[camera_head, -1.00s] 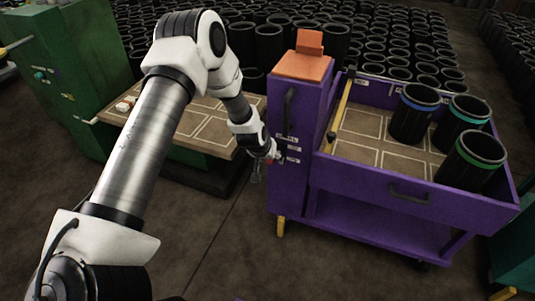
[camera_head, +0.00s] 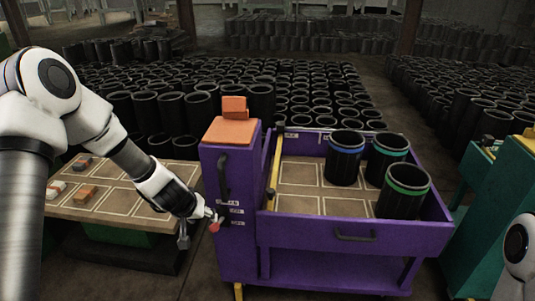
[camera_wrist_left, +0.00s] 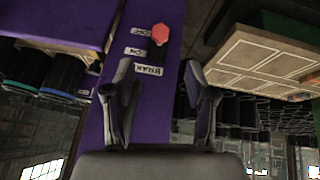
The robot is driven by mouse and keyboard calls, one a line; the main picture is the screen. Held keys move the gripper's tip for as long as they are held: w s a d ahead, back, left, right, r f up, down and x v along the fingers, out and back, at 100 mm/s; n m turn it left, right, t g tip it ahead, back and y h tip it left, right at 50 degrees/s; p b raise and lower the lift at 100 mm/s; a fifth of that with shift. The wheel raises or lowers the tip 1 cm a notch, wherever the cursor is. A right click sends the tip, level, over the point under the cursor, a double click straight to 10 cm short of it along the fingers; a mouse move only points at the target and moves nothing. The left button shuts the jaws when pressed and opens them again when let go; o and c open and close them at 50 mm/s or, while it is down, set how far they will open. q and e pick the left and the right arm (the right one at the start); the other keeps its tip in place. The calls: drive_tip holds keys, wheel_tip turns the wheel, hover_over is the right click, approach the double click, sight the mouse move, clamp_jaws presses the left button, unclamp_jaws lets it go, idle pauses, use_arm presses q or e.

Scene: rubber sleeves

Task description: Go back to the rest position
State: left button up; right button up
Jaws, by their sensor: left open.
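My left gripper (camera_head: 198,228) is open and empty, in front of the labelled front of the purple cart's tall end cabinet (camera_head: 228,180). In the left wrist view its two fingers (camera_wrist_left: 160,78) are spread apart with nothing between them. A red hexagonal knob (camera_wrist_left: 160,34) lies ahead of the fingers on the purple panel, among white labels; it shows in the head view beside the gripper (camera_head: 214,226). My right gripper is out of view; only a white piece of my right arm shows at the right edge.
The purple cart (camera_head: 350,232) holds three black sleeves with coloured bands. A table (camera_head: 125,212) with small parts stands left of the cabinet. A teal machine (camera_head: 500,200) stands at right. Many black sleeves fill the floor behind.

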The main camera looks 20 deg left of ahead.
use_arm(q)
drive_tip(key=shift+s, duration=0.1)
drive_tip(key=s+d+f+m+g+p, duration=0.25)
drive_tip(key=s+f, duration=0.25)
drive_tip(key=s, duration=0.3)
drive_tip(key=s+d+f+m+g+p, duration=0.25)
drive_tip(key=s+d+f+p, duration=0.2)
drive_tip(key=s, duration=0.35)
drive_tip(key=s+d, duration=0.3)
drive_tip(key=s, duration=0.4)
drive_tip(key=s+d+f+n+g+p, duration=0.1)
drive_tip(key=s+d, duration=0.2)
drive_tip(key=s, duration=0.4)
drive_tip(key=shift+d+h, duration=0.2)
drive_tip(key=shift+h, duration=0.1)
